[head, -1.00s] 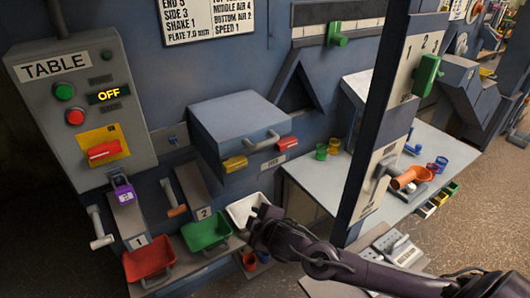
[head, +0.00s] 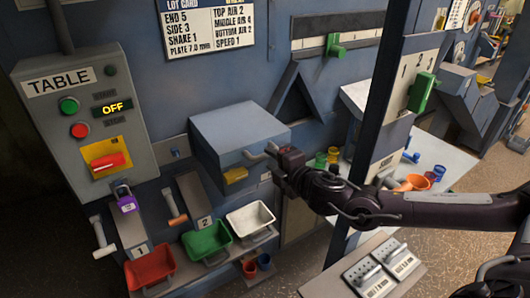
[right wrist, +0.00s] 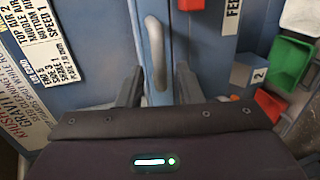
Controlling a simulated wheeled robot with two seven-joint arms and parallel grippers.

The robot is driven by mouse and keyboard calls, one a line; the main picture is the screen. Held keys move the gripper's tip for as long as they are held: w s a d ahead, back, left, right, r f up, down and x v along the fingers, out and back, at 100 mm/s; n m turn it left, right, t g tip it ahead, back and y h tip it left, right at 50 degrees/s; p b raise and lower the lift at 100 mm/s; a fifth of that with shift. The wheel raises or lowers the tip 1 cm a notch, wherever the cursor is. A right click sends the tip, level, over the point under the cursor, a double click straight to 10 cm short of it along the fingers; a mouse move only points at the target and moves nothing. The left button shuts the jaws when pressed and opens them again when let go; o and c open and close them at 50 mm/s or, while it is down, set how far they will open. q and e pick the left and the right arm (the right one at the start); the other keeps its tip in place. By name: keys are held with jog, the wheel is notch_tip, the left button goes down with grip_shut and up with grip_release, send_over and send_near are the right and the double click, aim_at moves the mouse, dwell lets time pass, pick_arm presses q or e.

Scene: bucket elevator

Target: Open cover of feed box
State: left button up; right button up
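The feed box (head: 215,155) is a blue-grey box on the machine wall, and its flat cover (head: 238,125) lies closed on top. A grey bar handle (head: 258,157) sits at the cover's front edge; it also shows upright in the right wrist view (right wrist: 155,50). My right gripper (head: 279,162) is at the right end of this handle. In the right wrist view its two dark fingers (right wrist: 158,82) are apart, with the handle's near end between them; contact is not visible. A yellow latch (head: 235,175) shows below the cover. My left gripper is not in view.
Red (head: 150,266), green (head: 207,241) and white (head: 251,218) bins stand below the box. A TABLE control panel (head: 75,120) is at left. A blue post (head: 385,90) rises to the right, close to my right arm. A red latch (right wrist: 190,5) shows in the wrist view.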

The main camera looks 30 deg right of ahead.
aim_at(266, 156)
jog(key=shift+p+x, duration=0.6)
jog(key=shift+x, duration=1.5)
grip_shut()
